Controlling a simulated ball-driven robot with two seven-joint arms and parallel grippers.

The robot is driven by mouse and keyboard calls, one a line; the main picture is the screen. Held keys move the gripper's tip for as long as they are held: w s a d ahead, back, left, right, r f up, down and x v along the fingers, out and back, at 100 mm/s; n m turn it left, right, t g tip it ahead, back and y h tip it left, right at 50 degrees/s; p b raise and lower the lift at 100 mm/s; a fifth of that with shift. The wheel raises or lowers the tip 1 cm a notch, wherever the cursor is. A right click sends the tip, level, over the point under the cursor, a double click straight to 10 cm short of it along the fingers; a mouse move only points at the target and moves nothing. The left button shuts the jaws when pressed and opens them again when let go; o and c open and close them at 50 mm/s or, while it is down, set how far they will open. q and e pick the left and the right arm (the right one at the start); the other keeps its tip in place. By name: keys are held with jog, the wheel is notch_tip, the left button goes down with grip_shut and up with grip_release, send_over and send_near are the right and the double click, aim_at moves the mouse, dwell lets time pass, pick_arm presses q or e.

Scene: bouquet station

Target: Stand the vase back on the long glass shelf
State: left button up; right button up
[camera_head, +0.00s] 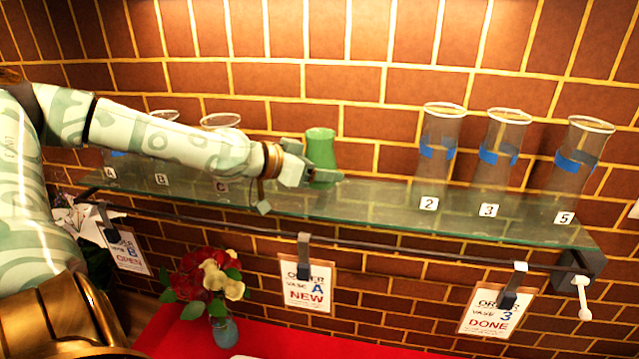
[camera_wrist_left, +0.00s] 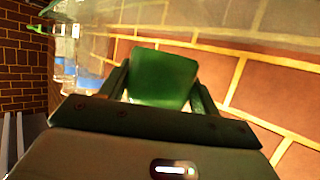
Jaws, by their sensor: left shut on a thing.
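A green vase (camera_head: 320,150) stands upright at the middle of the long glass shelf (camera_head: 390,207), with its lower part at about shelf height. I cannot tell whether its base touches the glass. My left gripper (camera_head: 318,178) reaches in from the left and is shut on the vase low on its body. In the left wrist view the green vase (camera_wrist_left: 163,78) sits between the two fingers of my left gripper (camera_wrist_left: 160,85). My right gripper is not in view.
Clear vases labelled 2 (camera_head: 440,150), 3 (camera_head: 500,150) and 5 (camera_head: 580,160) stand on the shelf's right part. More glass vases stand at the left, partly behind my arm. Order cards (camera_head: 307,284) hang below. A small flower vase (camera_head: 224,331) stands on the red surface.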

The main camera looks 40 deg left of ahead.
aim_at(319, 197)
pick_arm(q)
jog(key=shift+w+a+f, duration=0.2)
jog(key=shift+a+f, duration=0.05)
jog(key=shift+f, duration=0.2)
notch_tip(319, 197, down, 2)
jog(key=shift+w+f+b, duration=0.1)
jog(key=shift+f+b, duration=0.15)
jog(key=shift+b, duration=0.2)
jog(key=shift+f, duration=0.3)
jog(key=shift+f, duration=0.1)
jog(key=o, duration=1.5)
